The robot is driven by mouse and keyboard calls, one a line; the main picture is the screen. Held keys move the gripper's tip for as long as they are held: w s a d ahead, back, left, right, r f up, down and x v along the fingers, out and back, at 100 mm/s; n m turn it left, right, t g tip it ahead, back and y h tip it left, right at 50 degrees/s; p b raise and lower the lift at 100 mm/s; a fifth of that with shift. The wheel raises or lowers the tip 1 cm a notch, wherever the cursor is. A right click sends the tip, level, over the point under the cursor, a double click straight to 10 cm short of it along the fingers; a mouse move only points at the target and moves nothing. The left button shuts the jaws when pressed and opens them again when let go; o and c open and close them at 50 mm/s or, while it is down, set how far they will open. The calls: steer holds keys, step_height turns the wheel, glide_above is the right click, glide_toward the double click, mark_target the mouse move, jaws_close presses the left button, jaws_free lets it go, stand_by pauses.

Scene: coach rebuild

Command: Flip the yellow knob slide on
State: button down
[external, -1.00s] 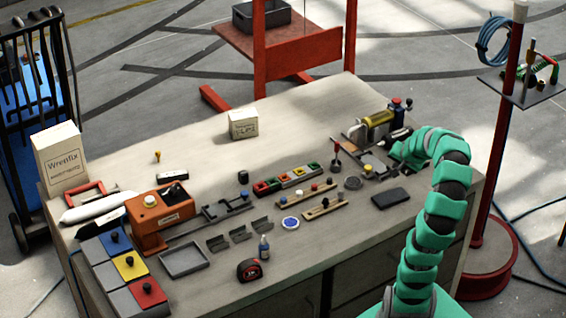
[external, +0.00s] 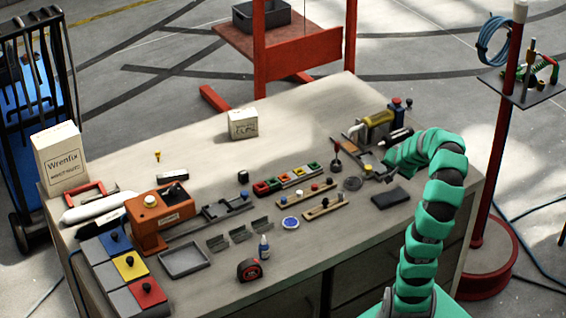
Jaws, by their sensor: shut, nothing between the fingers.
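My arm curves over the right end of the workbench (external: 225,160). My gripper (external: 377,176) is small and dark here, low over the bench beside a plate with a small yellow piece (external: 368,167). Its fingers are shut with nothing held; contact with the plate cannot be told. A pale strip (external: 285,203) left of my gripper carries small knobs, one yellowish (external: 298,195) and one red (external: 314,187).
A dark flat pad (external: 391,197) lies just in front of my gripper. The back middle of the bench is mostly clear.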

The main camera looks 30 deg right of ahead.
mark_target(372, 174)
steer(key=x, duration=0.3)
steer(key=shift+w+f, duration=0.25)
steer(key=shift+f, duration=0.05)
steer(key=shift+w+a+r, duration=0.1)
steer(key=shift+w+a, duration=0.15)
steer(key=shift+w, duration=0.25)
steer(key=shift+w+a, duration=0.3)
steer(key=shift+w, duration=0.2)
steer(key=shift+w+a, duration=0.25)
steer(key=shift+w, duration=0.4)
steer(key=w+p, duration=0.4)
steer(key=w, duration=1.4)
steer(key=shift+w+p, duration=0.35)
steer(key=shift+w+r, duration=0.1)
steer(key=shift+w, duration=0.05)
